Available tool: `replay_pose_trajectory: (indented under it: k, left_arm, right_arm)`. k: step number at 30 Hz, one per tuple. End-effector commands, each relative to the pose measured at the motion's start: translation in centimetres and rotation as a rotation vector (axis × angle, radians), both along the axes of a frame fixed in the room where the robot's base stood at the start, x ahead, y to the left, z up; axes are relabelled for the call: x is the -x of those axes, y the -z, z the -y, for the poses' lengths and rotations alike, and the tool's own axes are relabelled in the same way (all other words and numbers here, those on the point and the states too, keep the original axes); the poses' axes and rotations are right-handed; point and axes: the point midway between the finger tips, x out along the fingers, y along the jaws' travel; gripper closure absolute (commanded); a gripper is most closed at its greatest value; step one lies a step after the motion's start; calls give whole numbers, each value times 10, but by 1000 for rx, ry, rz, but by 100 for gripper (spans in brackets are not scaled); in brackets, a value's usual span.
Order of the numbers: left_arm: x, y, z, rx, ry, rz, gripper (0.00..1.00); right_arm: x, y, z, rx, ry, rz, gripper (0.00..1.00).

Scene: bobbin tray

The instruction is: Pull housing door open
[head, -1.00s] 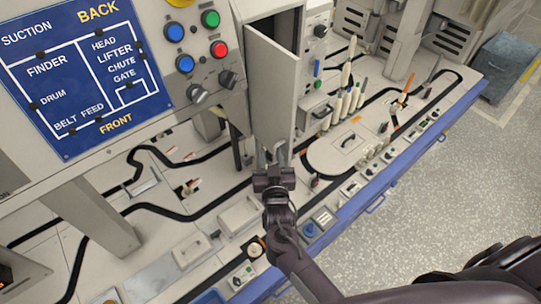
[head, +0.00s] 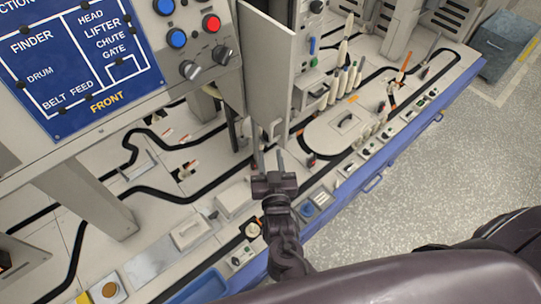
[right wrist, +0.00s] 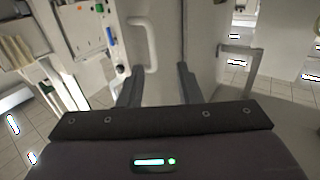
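The housing door (head: 268,75) is a tall pale grey panel standing ajar on the grey housing, with a dark gap along its top. In the right wrist view a pale panel with a white D-shaped handle (right wrist: 148,42) stands ahead, the handle left of centre. My right gripper (head: 269,158) is open at the door's lower end, its two fingers pointing at the housing. The right wrist view shows the fingers (right wrist: 158,85) apart with nothing clearly held between them. Whether a finger touches the door is unclear. My left gripper is not in view.
A control panel with buttons and knobs (head: 191,69) hangs left of the door. Below is a pale bench (head: 150,262) with black tracks and small fittings. Several pale bobbins (head: 352,78) stand to the right. A blue bench edge (head: 400,150) borders open speckled floor (head: 430,190).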

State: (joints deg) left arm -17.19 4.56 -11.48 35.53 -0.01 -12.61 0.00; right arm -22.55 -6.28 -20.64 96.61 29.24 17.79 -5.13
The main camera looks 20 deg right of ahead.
Motion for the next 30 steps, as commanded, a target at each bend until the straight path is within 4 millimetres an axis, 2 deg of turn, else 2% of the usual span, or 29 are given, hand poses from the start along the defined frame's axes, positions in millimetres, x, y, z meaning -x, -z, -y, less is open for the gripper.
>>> replay_pose_trajectory:
  k: [1,7,17,24,30]
  left_arm:
    - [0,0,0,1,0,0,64]
    - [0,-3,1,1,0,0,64]
    - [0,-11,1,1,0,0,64]
    - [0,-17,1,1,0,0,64]
    - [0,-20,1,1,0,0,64]
  right_arm:
    - [0,0,0,-2,-1,1,75]
    - [-8,0,18,-110,-69,50,100]
    - [-27,-12,89,-634,-379,103,100]
    - [-25,-39,144,-1055,-564,-24,100]
    - [-14,-67,181,-1368,-630,-193,100]
